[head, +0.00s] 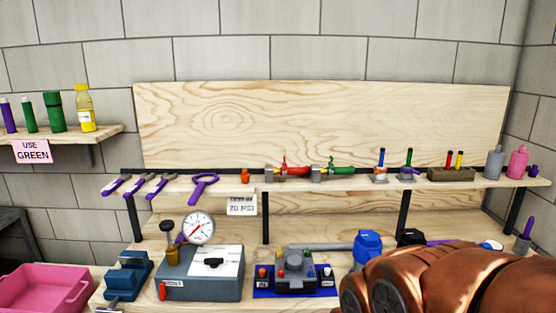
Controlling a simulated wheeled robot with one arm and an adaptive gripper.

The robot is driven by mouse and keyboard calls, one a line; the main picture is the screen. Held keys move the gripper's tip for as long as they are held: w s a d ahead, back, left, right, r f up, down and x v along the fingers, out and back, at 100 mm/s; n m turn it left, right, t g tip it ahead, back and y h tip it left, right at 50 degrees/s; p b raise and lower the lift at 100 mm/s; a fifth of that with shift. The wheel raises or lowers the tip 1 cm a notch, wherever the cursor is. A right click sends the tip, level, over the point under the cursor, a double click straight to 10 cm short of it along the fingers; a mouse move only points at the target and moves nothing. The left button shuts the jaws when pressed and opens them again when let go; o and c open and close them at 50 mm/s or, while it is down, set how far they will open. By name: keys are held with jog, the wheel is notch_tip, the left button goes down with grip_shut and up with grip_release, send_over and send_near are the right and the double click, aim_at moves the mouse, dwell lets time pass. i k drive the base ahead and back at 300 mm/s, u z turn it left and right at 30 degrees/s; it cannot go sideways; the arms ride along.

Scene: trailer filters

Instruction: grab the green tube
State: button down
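Two green containers stand upright on the left wall shelf: a slim green tube (29,115) with a pale top, and a wider dark green tube (55,112) with a cap. I cannot tell which of the two is meant by the green tube. A purple tube (9,116) stands to their left and a yellow bottle (84,109) to their right. My brown arm fills the lower right, far from these tubes. My gripper is not in view.
The left shelf (110,133) has bare room right of the yellow bottle. A long shelf holds purple tools, small valves and bottles. Below, a workbench carries a gauge box (199,273), a blue vise (128,272) and a blue-based device (295,277). A pink bin (45,290) sits lower left.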

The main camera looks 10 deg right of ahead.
aim_at(409, 151)
jog(key=z, duration=0.05)
jog(key=k, duration=0.65)
jog(key=z, duration=0.75)
jog(key=i, duration=1)
jog(key=z, duration=0.15)
